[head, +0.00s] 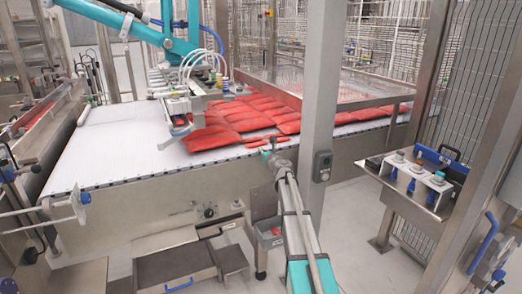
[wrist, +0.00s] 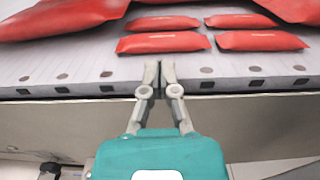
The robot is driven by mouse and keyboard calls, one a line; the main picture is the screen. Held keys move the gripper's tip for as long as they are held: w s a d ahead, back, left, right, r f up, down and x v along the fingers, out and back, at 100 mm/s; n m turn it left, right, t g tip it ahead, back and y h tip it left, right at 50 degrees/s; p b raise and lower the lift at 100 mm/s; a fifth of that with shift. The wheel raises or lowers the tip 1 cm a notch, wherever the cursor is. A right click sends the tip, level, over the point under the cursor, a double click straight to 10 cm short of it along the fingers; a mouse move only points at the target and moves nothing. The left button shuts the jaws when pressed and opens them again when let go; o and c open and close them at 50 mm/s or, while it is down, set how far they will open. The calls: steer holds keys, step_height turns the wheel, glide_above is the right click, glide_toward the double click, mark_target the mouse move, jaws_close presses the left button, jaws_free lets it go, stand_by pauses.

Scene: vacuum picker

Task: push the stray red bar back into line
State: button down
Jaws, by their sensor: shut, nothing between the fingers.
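Several small red bars lie flat on the white conveyor in the wrist view, in two loose rows. The front row has a left bar (wrist: 163,42) and a right bar (wrist: 262,41). The back row has a left bar (wrist: 162,23) and a right bar (wrist: 240,20). The front right bar sits farther right than the one behind it; I cannot tell for sure which bar is the stray. My gripper (wrist: 160,68) is shut and empty at the belt's near edge, just short of the front left bar. In the head view my gripper (head: 271,147) is small beside the bars.
Large red packs (head: 215,130) cover the belt behind the bars. The white conveyor (head: 120,150) is bare at left. A teal picker arm (head: 150,32) hangs over the packs.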

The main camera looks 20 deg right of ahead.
steer(key=s, duration=1.1)
steer(key=shift+d, duration=0.25)
steer(key=s+a+f+n+g+y, duration=0.2)
steer(key=s+a+f+n+g, duration=0.15)
steer(key=a+n, duration=0.4)
steer(key=s+a+f+n+g+y, duration=0.25)
steer(key=s+a+f+n, duration=0.2)
steer(key=a+n, duration=0.3)
steer(key=s+a+f+n+g+y, duration=0.1)
steer(key=s+a+f+n+g, duration=0.25)
steer(key=a+n, duration=0.35)
steer(key=s+a+f+n+g+h, duration=0.2)
steer(key=s+f+n+g+h, duration=0.15)
steer(key=s+n, duration=0.55)
steer(key=s+a+f+n+g+h, duration=0.25)
steer(key=s+f+n+g, duration=0.2)
steer(key=s, duration=0.75)
step_height(320, 180, up, 20)
steer(key=p, duration=1.9)
steer(key=shift+d, duration=0.35)
